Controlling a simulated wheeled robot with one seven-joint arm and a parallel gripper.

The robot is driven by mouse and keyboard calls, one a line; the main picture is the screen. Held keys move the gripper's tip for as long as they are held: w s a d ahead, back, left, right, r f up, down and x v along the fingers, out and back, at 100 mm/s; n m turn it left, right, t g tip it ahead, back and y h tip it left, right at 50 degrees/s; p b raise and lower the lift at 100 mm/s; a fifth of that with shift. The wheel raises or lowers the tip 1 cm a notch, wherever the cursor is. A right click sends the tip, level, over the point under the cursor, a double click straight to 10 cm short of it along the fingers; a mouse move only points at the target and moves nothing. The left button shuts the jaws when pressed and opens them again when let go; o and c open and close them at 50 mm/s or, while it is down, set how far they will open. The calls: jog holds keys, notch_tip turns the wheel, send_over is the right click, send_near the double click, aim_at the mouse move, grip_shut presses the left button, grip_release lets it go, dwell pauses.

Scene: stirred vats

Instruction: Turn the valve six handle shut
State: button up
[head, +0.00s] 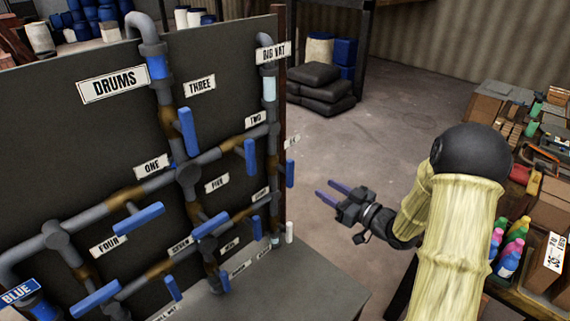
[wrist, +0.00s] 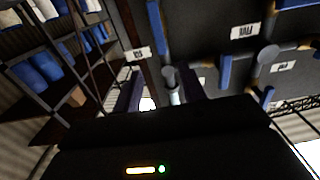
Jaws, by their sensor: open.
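Several blue valve handles sit on grey pipes on a dark panel. A small label at the panel's right edge (head: 292,142) may read SIX, but it is too small to be sure. Just below it a blue handle (head: 289,173) hangs near upright. In the wrist view, which is turned over, a blue handle (wrist: 155,28) beside a small label (wrist: 137,54) looks like the same one. My gripper (head: 328,190) is open and empty. It is right of that handle, apart from it, fingers pointing left toward the panel. Its dark fingers also show in the wrist view (wrist: 155,90).
The panel (head: 90,130) carries many pipes and other handles, such as one under TWO (head: 250,157). A grey ledge (head: 270,290) lies below. Shelves with bottles and boxes (head: 545,200) stand at right. The floor (head: 390,95) behind my gripper is clear.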

aim_at(292, 168)
jog(key=p+x, duration=0.5)
jog(key=x, duration=1.2)
jog(key=shift+s, duration=0.1)
grip_shut()
